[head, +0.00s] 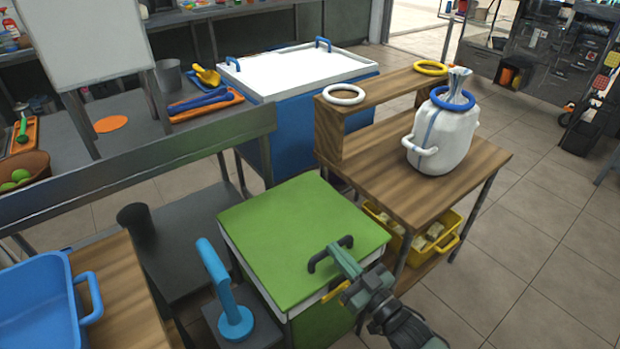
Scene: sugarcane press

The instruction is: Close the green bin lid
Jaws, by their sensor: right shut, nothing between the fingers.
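The green bin (300,325) stands in the lower middle of the head view. Its green lid (290,235) lies flat over the top, with a white rim showing along the edge. A dark handle (318,264) is on the lid's near right edge. My right gripper (340,262) is shut and empty, and comes in from the lower right. Its tip is at the handle and overlaps it in the picture; I cannot tell whether they touch. The gripper hides part of the lid's front edge. My left gripper is not in view.
A blue chest (325,105) is behind. A blue press handle (218,280) and blue tub (40,305) are at left. Open floor lies right.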

